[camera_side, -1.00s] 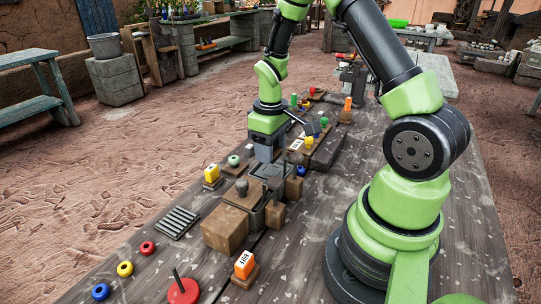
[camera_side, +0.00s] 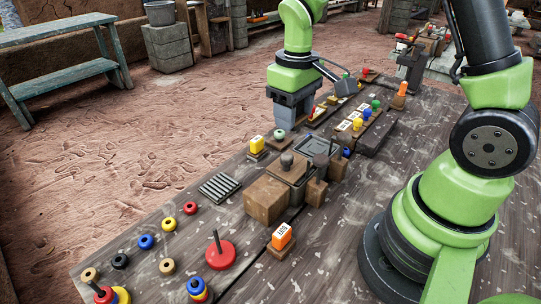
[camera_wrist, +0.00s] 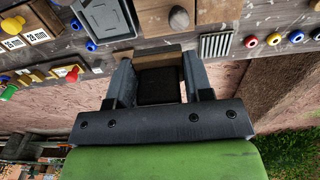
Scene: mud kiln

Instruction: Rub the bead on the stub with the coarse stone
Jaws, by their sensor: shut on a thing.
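Several coloured rings lie front left. Labelled holders line the back.

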